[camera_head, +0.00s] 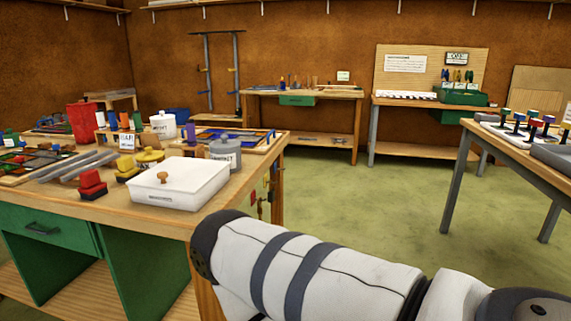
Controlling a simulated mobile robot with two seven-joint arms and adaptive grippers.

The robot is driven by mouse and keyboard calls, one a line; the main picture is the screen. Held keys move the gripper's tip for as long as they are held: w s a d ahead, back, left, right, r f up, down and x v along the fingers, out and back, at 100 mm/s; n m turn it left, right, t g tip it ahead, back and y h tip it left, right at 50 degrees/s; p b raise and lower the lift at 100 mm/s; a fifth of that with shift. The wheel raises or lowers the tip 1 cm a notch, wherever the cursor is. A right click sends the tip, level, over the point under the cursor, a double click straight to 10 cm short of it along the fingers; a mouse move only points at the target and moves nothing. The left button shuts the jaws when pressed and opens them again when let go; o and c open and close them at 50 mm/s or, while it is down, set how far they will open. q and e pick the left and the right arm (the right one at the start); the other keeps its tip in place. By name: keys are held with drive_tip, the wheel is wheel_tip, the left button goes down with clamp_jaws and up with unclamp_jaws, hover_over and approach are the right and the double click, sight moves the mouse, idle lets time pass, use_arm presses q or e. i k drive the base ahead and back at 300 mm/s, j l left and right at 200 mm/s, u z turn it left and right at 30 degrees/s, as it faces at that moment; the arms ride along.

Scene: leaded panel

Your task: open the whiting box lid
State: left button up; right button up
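A white rectangular box (170,196), which I take for the whiting box, stands near the front right corner of the wooden workbench (232,200) on the left. Its flat white lid (195,171) appears to lie closed on top. A small round wooden knob (163,177) stands on the lid, and a small brown mark shows on the box's front face. A white and grey link of my arm crosses the lower right, in front of the bench and apart from the box. Neither gripper shows in this view.
Panel pieces lie at the bench's left. Another table (545,171) stands at right. Green floor (370,210) between is open.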

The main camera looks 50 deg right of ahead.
sight(184, 175)
drive_tip(key=z, duration=0.95)
